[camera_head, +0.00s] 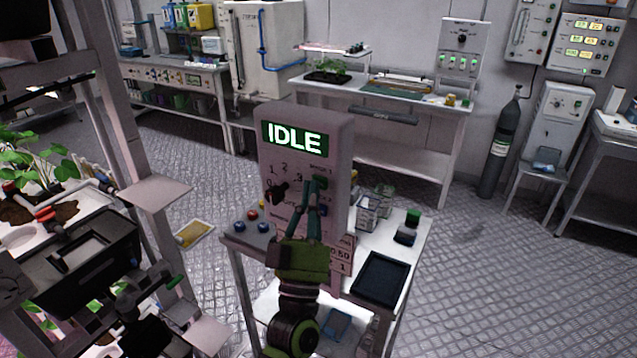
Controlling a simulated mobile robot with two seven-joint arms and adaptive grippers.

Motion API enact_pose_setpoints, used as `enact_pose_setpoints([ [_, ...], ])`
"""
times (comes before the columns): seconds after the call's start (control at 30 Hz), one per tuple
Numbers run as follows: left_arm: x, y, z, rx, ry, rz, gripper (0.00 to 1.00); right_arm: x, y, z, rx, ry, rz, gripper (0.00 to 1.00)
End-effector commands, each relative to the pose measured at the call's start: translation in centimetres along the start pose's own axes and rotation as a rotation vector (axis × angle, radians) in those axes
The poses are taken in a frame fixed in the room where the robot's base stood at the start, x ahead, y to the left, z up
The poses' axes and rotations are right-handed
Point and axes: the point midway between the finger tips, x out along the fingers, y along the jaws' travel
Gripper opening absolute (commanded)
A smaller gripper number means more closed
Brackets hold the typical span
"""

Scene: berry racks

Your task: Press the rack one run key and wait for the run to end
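The control box (338,140) stands upright on a small white cart, its lit green display (292,137) reading IDLE. A black selector knob (276,193) sits at the left of its face, among small numbers. A green key (320,182) shows under a small label that seems to read RACK 1; a blue key (323,209) is below it.
Blue and red buttons (252,216) sit on a small box at the cart's left. A dark tray (381,279), clear containers (367,212) and a green-capped jar (407,229) are on the cart's right. A plant rack post (120,130) stands close at left.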

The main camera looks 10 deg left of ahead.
Motion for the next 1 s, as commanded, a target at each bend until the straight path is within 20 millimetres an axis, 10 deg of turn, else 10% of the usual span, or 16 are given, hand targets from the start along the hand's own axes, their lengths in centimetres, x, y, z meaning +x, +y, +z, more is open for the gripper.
enact_pose_setpoints([
  [1.0, -0.17, -0.09, -0.27, 0.002, -0.001, 0.001, 0.00, -0.42, 0.00, -0.03, 0.000, 0.000, 0.000, 0.93],
])
